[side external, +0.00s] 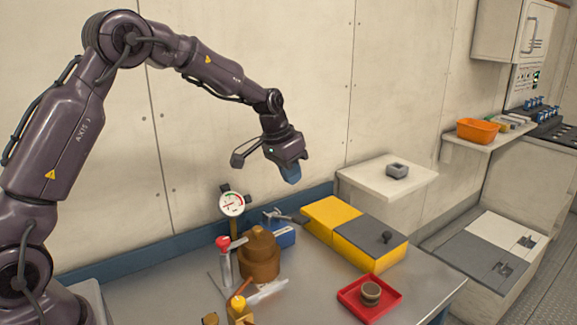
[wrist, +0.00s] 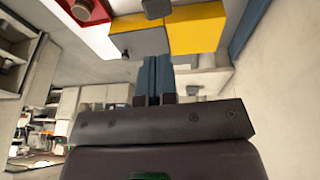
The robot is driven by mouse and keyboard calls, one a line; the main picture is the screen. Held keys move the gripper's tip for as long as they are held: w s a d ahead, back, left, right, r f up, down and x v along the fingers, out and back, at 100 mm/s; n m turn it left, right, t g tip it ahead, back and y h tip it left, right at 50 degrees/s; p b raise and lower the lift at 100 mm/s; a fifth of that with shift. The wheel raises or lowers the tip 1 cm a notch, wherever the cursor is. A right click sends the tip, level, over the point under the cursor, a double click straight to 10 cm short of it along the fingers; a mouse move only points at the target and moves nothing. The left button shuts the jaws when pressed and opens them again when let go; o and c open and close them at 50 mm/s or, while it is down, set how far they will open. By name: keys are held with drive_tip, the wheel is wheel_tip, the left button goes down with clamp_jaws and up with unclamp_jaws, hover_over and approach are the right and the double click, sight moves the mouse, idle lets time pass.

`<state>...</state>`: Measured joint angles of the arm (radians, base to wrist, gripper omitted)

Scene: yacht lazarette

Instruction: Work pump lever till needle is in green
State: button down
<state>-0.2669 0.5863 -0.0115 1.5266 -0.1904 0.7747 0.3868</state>
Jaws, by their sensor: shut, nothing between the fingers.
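A round white gauge (side external: 232,203) with red and green marks stands on a post at the back of the bench; its needle is too small to read. In front of it is a brown stepped cylinder (side external: 259,258). A lever with a red knob (side external: 223,243) stands upright just left of the cylinder; I take it for the pump lever. My gripper (side external: 291,176) hangs in the air above and right of the gauge, apart from everything. Its blue fingers are shut and empty, and also show in the wrist view (wrist: 158,80). The lever and gauge cannot be made out in the wrist view.
A yellow and grey box (side external: 352,232) sits right of the pump. A red tray (side external: 349,302) holds a round brown piece (side external: 371,293). A blue tool (side external: 282,236) lies behind the cylinder. The wall stands close behind.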

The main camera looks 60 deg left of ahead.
drive_tip(key=x, duration=0.6)
drive_tip(key=s+x, duration=0.1)
drive_tip(key=x, duration=0.1)
drive_tip(key=shift+w+d+f, duration=0.1)
drive_tip(key=shift+d+f, duration=0.2)
drive_tip(key=shift+f, duration=0.25)
drive_tip(key=shift+d+f+y, duration=0.3)
drive_tip(key=shift+d+f, duration=0.05)
wheel_tip(320, 180, down, 6)
drive_tip(key=d+y, duration=0.1)
drive_tip(key=d, duration=0.1)
drive_tip(key=shift+y, duration=0.4)
drive_tip(key=shift+d+r, duration=0.1)
drive_tip(key=shift+d, duration=0.05)
approach(303, 218)
drive_tip(key=d, duration=0.4)
drive_tip(key=shift+s+d+r, duration=0.2)
drive_tip(key=shift+s+d, duration=0.1)
drive_tip(key=shift+s, duration=0.1)
